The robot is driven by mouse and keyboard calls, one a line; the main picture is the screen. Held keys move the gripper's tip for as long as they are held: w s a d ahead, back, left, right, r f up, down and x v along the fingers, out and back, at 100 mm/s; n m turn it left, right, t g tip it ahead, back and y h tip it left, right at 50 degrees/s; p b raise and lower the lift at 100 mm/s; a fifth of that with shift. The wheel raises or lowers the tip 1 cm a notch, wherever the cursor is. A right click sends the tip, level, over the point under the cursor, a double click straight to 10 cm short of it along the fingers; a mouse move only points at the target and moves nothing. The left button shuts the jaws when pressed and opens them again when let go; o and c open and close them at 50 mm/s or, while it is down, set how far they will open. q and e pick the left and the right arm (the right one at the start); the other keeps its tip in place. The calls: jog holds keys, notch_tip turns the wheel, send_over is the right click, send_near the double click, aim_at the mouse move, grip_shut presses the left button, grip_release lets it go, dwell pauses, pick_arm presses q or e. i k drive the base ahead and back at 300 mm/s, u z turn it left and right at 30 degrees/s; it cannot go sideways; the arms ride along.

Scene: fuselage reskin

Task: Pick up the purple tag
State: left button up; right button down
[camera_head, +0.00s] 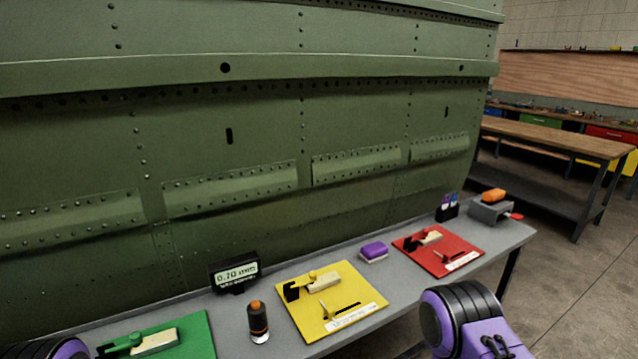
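A small black holder (447,209) stands near the far right end of the grey bench, with small purple and bluish upright pieces (450,198) in it. They are too small to tell apart clearly, and one may be the purple tag. A purple block (374,250) with a pale underside lies on the bench between the yellow and red boards. Parts of my purple and black arms show at the bottom left and bottom right. The fingers of both grippers are out of view, and neither arm touches anything on the bench in view.
The bench (398,296) carries green (196,331), yellow (352,283) and red (466,244) boards with tools, a digital display (234,272), a dark bottle (258,322) and an orange block (494,195) on a grey stand. A green fuselage panel (250,130) rises behind.

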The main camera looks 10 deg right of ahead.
aim_at(445, 205)
jog(key=k, duration=1.2)
jog(key=z, duration=0.85)
jog(key=i, duration=0.75)
jog(key=z, duration=0.4)
